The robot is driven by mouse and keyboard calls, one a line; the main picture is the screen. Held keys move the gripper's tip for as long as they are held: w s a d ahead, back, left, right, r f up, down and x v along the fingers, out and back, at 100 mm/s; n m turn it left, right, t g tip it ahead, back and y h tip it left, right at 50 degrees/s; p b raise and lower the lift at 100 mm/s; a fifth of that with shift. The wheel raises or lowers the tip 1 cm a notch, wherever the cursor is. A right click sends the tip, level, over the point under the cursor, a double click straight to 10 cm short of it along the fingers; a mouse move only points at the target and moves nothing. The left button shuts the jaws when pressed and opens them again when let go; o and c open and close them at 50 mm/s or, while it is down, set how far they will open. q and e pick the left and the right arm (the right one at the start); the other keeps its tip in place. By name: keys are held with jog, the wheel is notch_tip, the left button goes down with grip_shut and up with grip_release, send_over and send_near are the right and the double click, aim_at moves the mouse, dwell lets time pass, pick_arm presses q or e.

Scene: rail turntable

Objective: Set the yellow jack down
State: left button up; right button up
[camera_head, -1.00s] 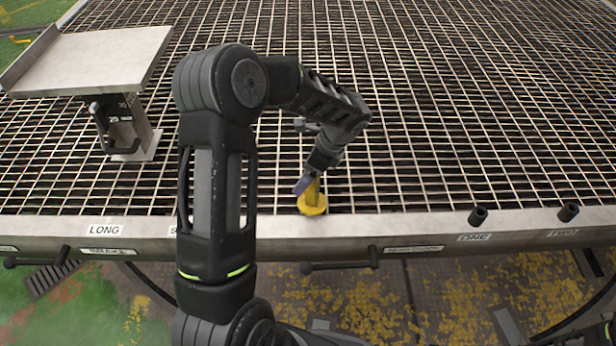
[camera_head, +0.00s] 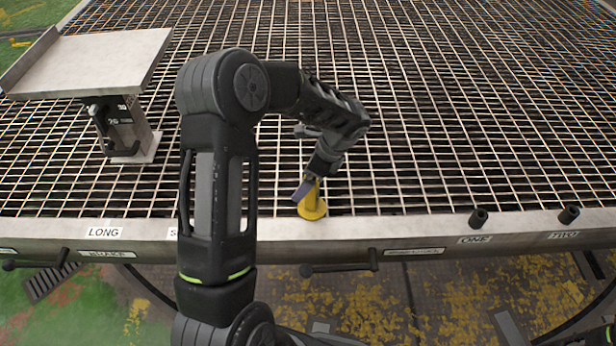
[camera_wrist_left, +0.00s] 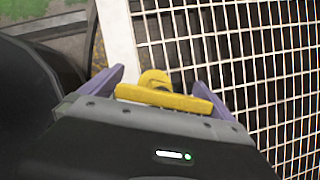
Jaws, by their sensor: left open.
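The yellow jack (camera_head: 312,206) stands upright on the near edge of the grating, its round base by the metal front rail. My left gripper (camera_head: 308,186) is at the top of the jack, pointing down, and its fingers hide part of the jack's top. In the left wrist view the jack (camera_wrist_left: 163,97) shows its yellow crossbar between the two purple fingers (camera_wrist_left: 160,88). The fingers are spread apart, open around the jack. My right gripper is not in view.
The metal grating (camera_head: 450,120) is clear around the jack. A flat plate on a post (camera_head: 95,60) stands at the back left. Two short dark pegs (camera_head: 478,217) rise from the front rail at the right. Dark handles (camera_head: 340,266) hang below the rail.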

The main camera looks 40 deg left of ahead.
pick_arm(q)
jog(key=p+v, duration=0.3)
jog(key=v, duration=0.9)
jog(key=shift+f, duration=0.1)
jog(key=s+d+f+n+h, duration=0.3)
jog(key=s+d+f+h, duration=0.15)
jog(key=d+f, duration=0.55)
jog(key=s+d+f+n+h, duration=0.35)
jog(key=s+d+f, duration=0.25)
jog(key=d+f, duration=0.45)
jog(key=s+d+f+n+t, duration=0.1)
jog(key=s+d+f+n, duration=0.1)
jog(key=s+n, duration=0.3)
jog(key=s+d+f+n+t, duration=0.1)
jog(key=s+d+f+n, duration=0.2)
jog(key=s+n, duration=0.2)
jog(key=shift+s+f+h, duration=0.3)
jog(key=shift+s+f, duration=0.1)
jog(key=shift+s, duration=0.2)
jog(key=shift+w, duration=0.1)
